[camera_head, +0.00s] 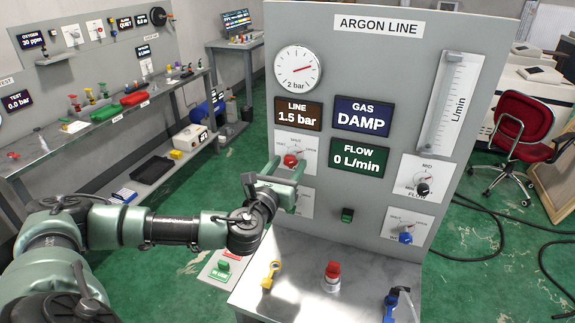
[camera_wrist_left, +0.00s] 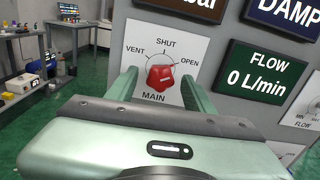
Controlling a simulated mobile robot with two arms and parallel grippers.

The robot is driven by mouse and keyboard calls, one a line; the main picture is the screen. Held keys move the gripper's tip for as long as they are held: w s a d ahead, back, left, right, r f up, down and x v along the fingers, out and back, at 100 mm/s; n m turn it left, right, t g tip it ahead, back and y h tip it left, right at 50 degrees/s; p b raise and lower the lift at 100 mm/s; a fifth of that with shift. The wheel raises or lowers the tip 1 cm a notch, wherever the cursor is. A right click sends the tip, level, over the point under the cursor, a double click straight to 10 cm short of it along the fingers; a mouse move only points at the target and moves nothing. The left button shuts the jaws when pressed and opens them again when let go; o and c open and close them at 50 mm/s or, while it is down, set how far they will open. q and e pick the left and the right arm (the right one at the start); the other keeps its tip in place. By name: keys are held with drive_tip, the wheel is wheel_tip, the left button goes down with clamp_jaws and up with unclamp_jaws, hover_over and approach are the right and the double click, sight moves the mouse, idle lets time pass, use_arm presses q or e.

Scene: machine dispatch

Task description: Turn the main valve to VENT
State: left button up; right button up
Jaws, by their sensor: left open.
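The main valve is a red knob (camera_head: 291,160) on a white plate on the grey ARGON LINE panel. In the left wrist view, the red knob (camera_wrist_left: 160,77) has VENT at its upper left, SHUT above and OPEN at its upper right. In the head view its pointer seems to lean to the upper right, the OPEN side. My left gripper (camera_head: 286,169) is open in front of the knob. In the wrist view its two fingers (camera_wrist_left: 160,88) stand one on each side of the knob, with gaps; contact is not visible. My right gripper is out of view.
The displays read LINE 1.5 bar (camera_head: 298,114), GAS DAMP (camera_head: 362,116) and FLOW 0 L/min (camera_head: 359,157). A flow knob (camera_head: 422,189) and a blue knob (camera_head: 405,238) sit at right. A red-topped fitting (camera_head: 332,275) and yellow part (camera_head: 269,275) stand on the shelf below.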

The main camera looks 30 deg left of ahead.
use_arm(q)
clamp_jaws()
